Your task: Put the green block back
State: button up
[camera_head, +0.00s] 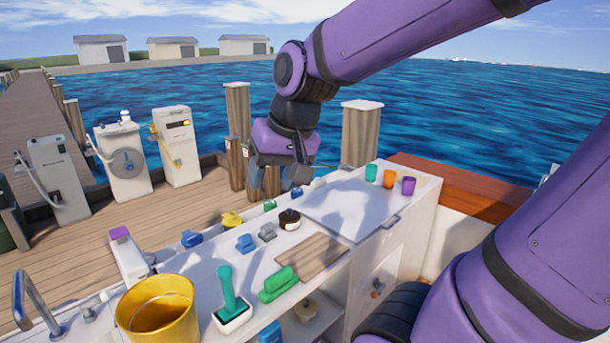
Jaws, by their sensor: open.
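A green block-like piece (278,284) lies on the white counter (262,262), at the left end of a brown wooden board (311,258). It looks like a block with a rounded top part; the details are small. A smaller green piece (270,204) sits farther back near the counter's far edge. I cannot tell for sure which one is the task's block. My gripper (274,184) is open and points down above the far side of the counter, well behind the larger green piece. Nothing shows between its fingers, though they are small and partly shaded.
A yellow bucket (157,318) and a teal-handled tool in a white holder (232,312) stand at the near left. Blue pieces (246,243), a yellow piece (231,219) and a dark jar (289,220) lie mid-counter. Teal, orange (389,179) and purple cups stand far right beside a clear panel.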

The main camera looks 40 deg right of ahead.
jog(key=s+r+n+t+h, duration=0.1)
jog(key=s+r+n, duration=0.2)
jog(key=s, duration=0.5)
jog(key=shift+s+a, duration=0.25)
jog(key=shift+a, duration=0.05)
dwell(0.7)
